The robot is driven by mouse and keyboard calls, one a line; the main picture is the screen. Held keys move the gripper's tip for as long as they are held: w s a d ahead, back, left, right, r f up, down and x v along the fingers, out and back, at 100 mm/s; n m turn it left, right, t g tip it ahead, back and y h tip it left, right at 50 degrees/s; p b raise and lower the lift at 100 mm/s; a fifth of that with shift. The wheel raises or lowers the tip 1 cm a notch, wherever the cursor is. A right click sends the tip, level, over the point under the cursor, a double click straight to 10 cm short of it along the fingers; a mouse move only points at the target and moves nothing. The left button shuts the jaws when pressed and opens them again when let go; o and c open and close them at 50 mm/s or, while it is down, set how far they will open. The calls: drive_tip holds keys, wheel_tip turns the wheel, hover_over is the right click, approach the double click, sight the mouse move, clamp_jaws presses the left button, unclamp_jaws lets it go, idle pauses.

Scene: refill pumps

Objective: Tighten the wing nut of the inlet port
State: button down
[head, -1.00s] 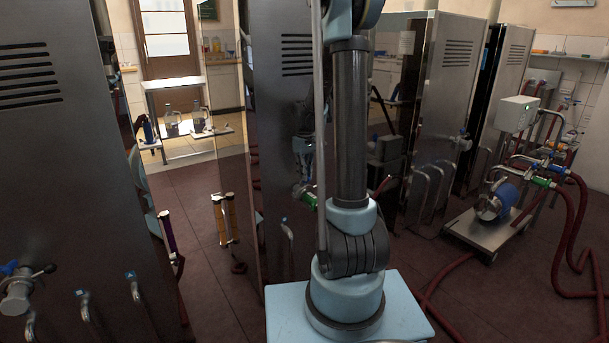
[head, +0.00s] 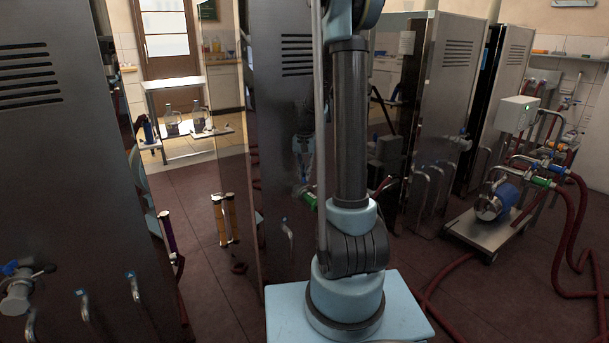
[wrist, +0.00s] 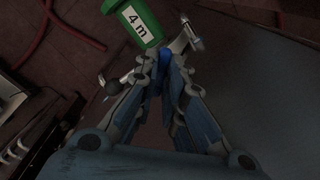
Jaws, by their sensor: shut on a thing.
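In the wrist view, the fingers of my gripper (wrist: 162,62) are closed together around a small blue piece (wrist: 163,57), which looks like the wing nut; the fingers cover most of it. A metal T-shaped part (wrist: 191,34) sticks out to the right of the tips. The port itself is mostly hidden.
Tall steel cabinets stand at left (head: 50,140) and behind my arm. A pump cart (head: 490,232) with a blue motor and dark red hoses (head: 572,230) is on the right. A bench with glass jugs (head: 172,122) stands at the back.

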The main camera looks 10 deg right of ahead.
drive_tip(key=m, duration=0.6)
drive_tip(key=shift+w+a, duration=0.1)
drive_tip(key=shift+m, duration=0.4)
idle(0.3)
drive_tip(key=c, duration=1.7)
unclamp_jaws()
drive_tip(key=shift+r, duration=0.1)
wheel_tip(320, 180, up, 12)
drive_tip(key=shift+f, duration=0.2)
